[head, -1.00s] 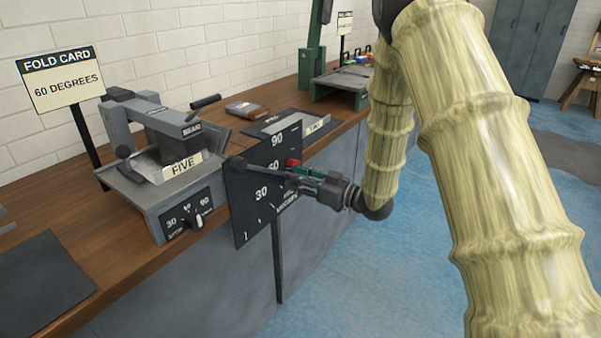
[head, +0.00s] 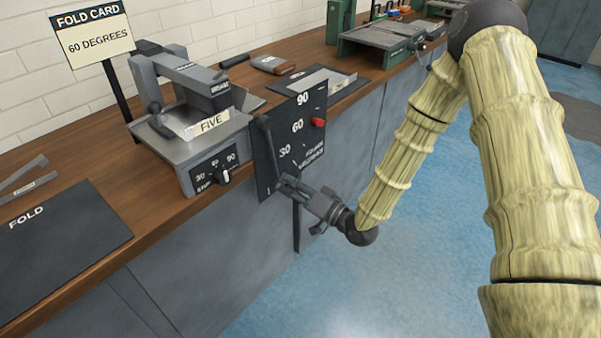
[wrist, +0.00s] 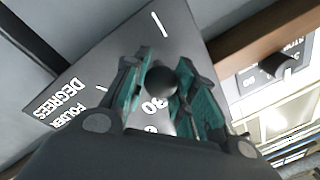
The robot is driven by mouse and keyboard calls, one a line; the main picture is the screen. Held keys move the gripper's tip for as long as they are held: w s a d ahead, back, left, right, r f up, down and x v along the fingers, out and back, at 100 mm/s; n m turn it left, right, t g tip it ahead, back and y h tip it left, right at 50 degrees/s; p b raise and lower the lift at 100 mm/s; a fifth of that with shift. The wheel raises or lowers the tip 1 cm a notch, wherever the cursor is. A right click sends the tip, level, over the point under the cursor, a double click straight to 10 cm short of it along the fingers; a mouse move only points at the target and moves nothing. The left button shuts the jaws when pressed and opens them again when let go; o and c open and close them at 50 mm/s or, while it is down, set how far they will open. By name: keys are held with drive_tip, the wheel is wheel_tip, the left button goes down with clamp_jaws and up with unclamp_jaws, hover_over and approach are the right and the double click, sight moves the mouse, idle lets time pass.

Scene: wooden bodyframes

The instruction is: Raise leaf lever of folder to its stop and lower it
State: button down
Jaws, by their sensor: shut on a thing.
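The folder (head: 210,133) is a grey machine on the bench with a label reading FIVE. On its right is a dark dial board (head: 312,141) marked 30, 60 and 90, with a red stop (head: 318,122) beside the 60. The dark leaf lever (head: 268,145) slopes down from its pivot at the board's left edge, its end below the 30 mark. My gripper (head: 282,181) is shut on the lever's end, low in front of the board. In the wrist view the round dark knob (wrist: 161,80) sits between the teal finger pads of my gripper (wrist: 160,92).
A card (head: 93,35) reads FOLD CARD, 60 DEGREES. A small dial (head: 215,170) with a white-marked knob is on the folder's front. A dark FOLD mat (head: 58,240) lies at left. A green machine (head: 385,40) stands farther back. Blue floor is open beside the bench.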

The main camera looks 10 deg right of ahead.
drive_tip(key=shift+s+a+f+m, duration=0.15)
drive_tip(key=shift+s+a+m, duration=0.75)
drive_tip(key=shift+a, duration=0.2)
drive_tip(key=c, duration=1.1)
unclamp_jaws()
drive_tip(key=shift+a, duration=0.1)
drive_tip(key=v, duration=1.2)
